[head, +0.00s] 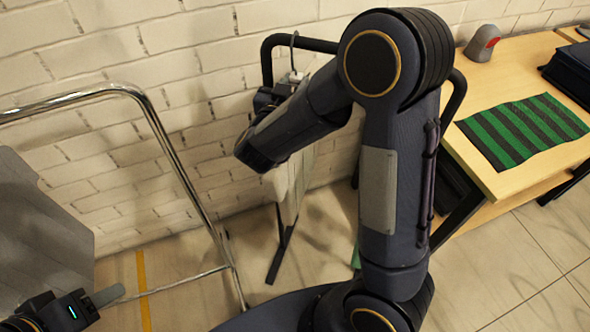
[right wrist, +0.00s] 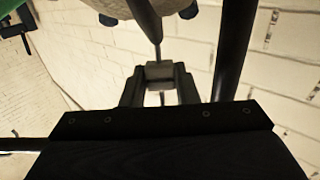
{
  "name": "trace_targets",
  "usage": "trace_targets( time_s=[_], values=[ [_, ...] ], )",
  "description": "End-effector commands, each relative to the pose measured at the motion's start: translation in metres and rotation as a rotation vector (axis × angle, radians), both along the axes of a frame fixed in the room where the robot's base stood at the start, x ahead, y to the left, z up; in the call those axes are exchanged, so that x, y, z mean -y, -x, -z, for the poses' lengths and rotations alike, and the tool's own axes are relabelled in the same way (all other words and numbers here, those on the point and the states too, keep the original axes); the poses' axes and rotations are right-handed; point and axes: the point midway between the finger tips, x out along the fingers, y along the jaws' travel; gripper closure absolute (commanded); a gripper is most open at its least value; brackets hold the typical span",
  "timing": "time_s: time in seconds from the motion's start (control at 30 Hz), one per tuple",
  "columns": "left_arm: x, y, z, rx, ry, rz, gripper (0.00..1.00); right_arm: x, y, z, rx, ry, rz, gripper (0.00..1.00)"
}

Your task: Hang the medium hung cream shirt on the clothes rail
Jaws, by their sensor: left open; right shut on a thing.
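The black clothes rail (head: 268,62) stands by the brick wall, partly behind my right arm. A cream shirt (head: 284,185) hangs beneath my right forearm; most of it is hidden by the arm. A hanger hook (head: 293,48) shows at the rail's upper left, and I cannot tell whether it rests on the bar. My right gripper (right wrist: 160,75) is shut on a small piece at the end of a dark stem, seemingly the hanger's neck. My left gripper (head: 108,295) is open and empty at the lower left, away from the shirt.
A chrome frame (head: 165,145) stands at the left. The tiled floor (head: 500,265) at lower right is clear.

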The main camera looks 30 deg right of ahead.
Motion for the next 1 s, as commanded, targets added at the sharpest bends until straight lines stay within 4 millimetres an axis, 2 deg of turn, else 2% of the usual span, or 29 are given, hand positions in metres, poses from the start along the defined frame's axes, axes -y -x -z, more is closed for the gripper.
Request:
trace_targets(
  time_s=[0.27, 1.0],
  values=[
    [0.000, 0.000, -0.001, 0.000, 0.000, 0.000, 0.47, 0.000, 0.000, -0.002, 0.001, 0.001, 0.000, 0.96],
    [0.000, 0.000, -0.027, 0.000, 0.000, 0.000, 0.47, 0.000, 0.000, -0.032, 0.002, 0.001, -0.001, 0.96]
  ],
)
